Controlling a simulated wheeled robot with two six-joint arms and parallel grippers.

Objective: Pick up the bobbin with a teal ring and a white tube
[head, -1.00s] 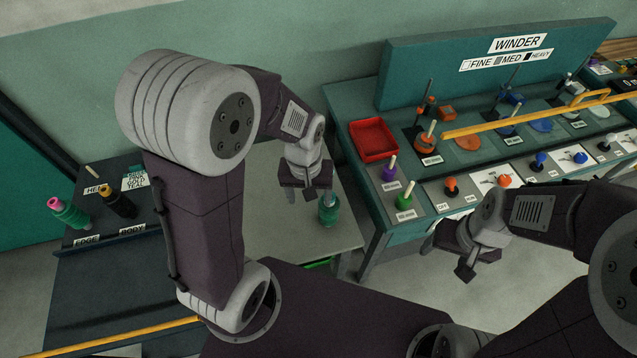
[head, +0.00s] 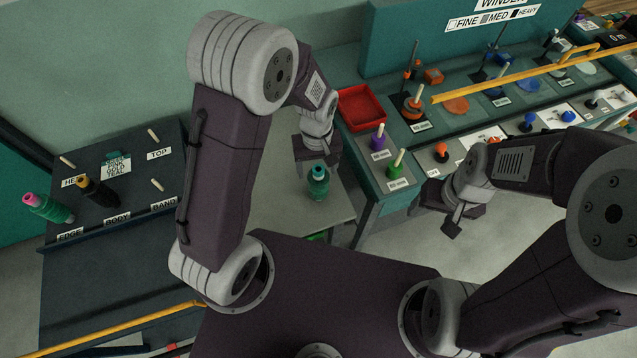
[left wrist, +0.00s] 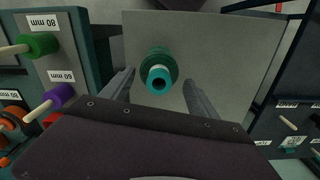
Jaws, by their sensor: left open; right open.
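A bobbin (head: 318,185) with green winding and a teal top stands upright on the pale table, just below my left gripper (head: 320,162). In the left wrist view the bobbin (left wrist: 159,61) shows a bright teal ring end around a dark hole; I cannot make out a white tube. The open fingers of my left gripper (left wrist: 158,82) lie to either side of it in that view, with no visible contact. My right gripper (head: 453,222) is open and empty, in front of the winder bench.
The winder bench (head: 372,200) with a red tray (head: 361,106), purple spool (head: 379,138) and green spool (head: 395,166) stands to the right. A dark pegged rack (head: 135,190) at left bears a pink-tipped green bobbin (head: 48,208) and a black bobbin (head: 98,190). The pale table (head: 275,208) is otherwise mostly clear.

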